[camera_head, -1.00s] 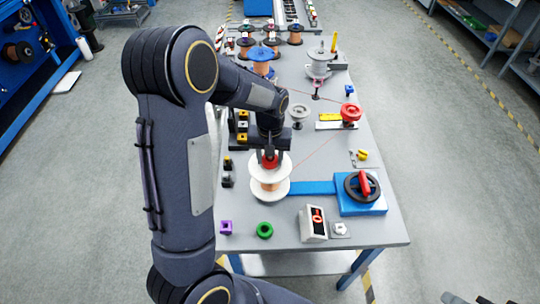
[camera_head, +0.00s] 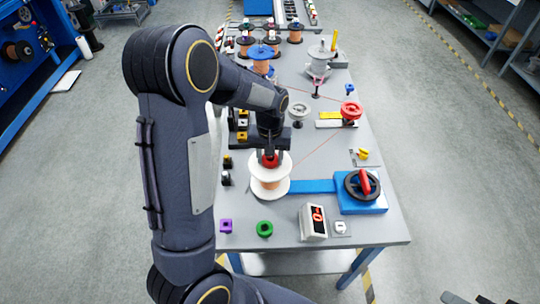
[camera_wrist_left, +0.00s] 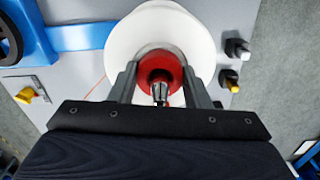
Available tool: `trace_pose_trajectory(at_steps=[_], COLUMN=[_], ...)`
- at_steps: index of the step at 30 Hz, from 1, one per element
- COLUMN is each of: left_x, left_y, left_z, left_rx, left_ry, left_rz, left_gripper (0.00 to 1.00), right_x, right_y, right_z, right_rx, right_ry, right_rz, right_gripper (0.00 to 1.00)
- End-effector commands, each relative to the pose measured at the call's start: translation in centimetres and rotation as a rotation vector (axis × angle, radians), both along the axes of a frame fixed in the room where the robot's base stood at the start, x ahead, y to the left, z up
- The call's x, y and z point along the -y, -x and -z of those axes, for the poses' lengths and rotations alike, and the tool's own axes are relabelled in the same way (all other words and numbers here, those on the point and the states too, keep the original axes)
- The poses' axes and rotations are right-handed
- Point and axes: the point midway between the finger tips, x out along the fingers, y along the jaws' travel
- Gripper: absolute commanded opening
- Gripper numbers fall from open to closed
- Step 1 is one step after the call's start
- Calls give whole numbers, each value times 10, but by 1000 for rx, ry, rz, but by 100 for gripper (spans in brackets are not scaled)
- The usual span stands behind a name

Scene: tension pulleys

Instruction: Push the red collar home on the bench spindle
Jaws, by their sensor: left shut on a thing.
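The red collar (camera_head: 269,160) sits at the top centre of a white-flanged spool (camera_head: 270,187) near the front left of the bench. My left gripper (camera_head: 270,155) points down over the spool and is shut on the collar. In the left wrist view the two fingers flank the red collar (camera_wrist_left: 158,70), and a metal spindle tip (camera_wrist_left: 160,93) shows through its middle. The collar's underside is hidden, so I cannot tell whether it touches the flange. A dark part at the bottom right edge may belong to my right arm; its jaws cannot be made out.
A blue base with a black handwheel (camera_head: 362,186) stands right of the spool, joined by a blue bar (camera_head: 313,186). A red pulley (camera_head: 351,110) stands behind.

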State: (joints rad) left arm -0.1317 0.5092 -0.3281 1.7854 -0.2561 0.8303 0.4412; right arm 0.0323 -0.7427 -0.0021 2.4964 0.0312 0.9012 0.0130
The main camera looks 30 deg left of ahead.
Motion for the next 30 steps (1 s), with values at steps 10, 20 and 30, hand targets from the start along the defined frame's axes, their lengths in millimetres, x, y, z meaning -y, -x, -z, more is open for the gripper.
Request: trace_pose_trajectory(at_steps=[10,20,30], left_x=[0,0,0], left_y=[1,0,-1], left_z=[1,0,-48], left_rx=[-2,-1,6], left_ry=[0,0,1], left_rz=[0,0,0], left_gripper=[61,69,69], right_x=[0,0,0], right_y=[0,0,0], right_z=[0,0,3], right_rx=[0,0,0], right_ry=[0,0,0], right_rz=[0,0,0], right_gripper=[36,36,36])
